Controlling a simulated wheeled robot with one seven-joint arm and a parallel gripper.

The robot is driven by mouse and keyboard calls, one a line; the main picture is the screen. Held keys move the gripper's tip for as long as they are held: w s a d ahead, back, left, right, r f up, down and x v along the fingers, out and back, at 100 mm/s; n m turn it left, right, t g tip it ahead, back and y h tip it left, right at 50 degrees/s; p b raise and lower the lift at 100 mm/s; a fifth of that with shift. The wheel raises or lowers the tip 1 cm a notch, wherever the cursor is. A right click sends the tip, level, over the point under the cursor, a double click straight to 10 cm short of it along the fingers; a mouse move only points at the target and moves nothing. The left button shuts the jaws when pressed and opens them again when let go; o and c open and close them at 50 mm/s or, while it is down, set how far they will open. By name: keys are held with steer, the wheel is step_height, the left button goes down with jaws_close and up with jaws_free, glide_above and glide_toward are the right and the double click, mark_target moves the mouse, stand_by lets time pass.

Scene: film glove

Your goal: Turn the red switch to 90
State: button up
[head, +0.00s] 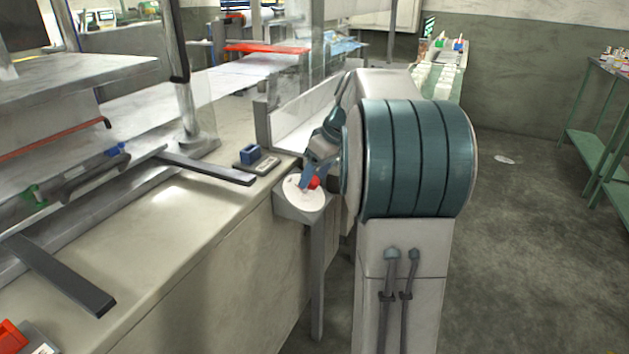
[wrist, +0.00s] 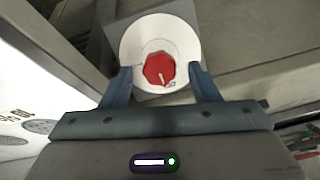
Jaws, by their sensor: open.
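The red switch (wrist: 159,69) is a red knob with a pale pointer line on a round white dial (wrist: 184,38). In the wrist view the pointer line runs toward the bottom, slightly right, near a small mark on the dial. My gripper (wrist: 160,78) is open, with one blue finger on each side of the knob and a gap visible on both sides. In the head view the red switch (head: 313,183) is partly hidden behind my gripper (head: 305,178), and the white dial (head: 305,198) sits on a grey post beside the bench. Dial numbers are too small to read.
A beige bench (head: 150,225) stands to the left, with dark flat bars (head: 205,168) and a small blue block (head: 249,155) on it. A clear upright panel (head: 320,60) stands behind. Open floor (head: 530,250) lies to the right, with a green table (head: 600,140) beyond.

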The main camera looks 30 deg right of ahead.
steer(key=shift+w+a+f, duration=0.15)
steer(key=shift+f, duration=0.35)
steer(key=c, duration=1)
steer(key=shift+o, duration=0.2)
